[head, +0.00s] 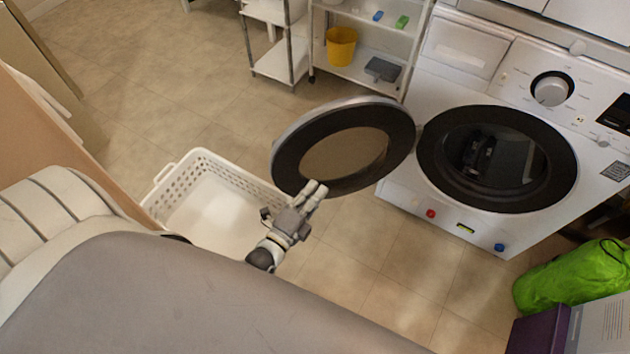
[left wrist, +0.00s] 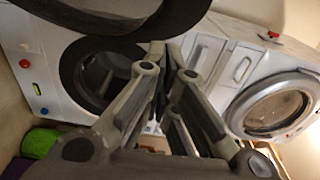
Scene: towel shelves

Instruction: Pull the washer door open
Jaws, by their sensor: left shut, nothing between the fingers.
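The white washer (head: 420,90) stands at the right in the head view. Its round door (head: 292,152), with a dark ring and clear middle, is swung wide open to the left of the dark drum opening (head: 497,158). My left gripper (head: 318,190) is at the lower edge of the door in the head view; whether it touches the door cannot be told. In the left wrist view the left gripper's fingers (left wrist: 170,52) are closed together and empty, with the door's dark rim (left wrist: 185,18) above them. My right gripper is not in view.
A white laundry basket (head: 187,168) stands on the floor left of the door. A shelf with a yellow bucket (head: 341,46) is behind. A green bag (head: 570,278) and a purple box (head: 538,332) lie at the lower right. Tiled floor below the door is clear.

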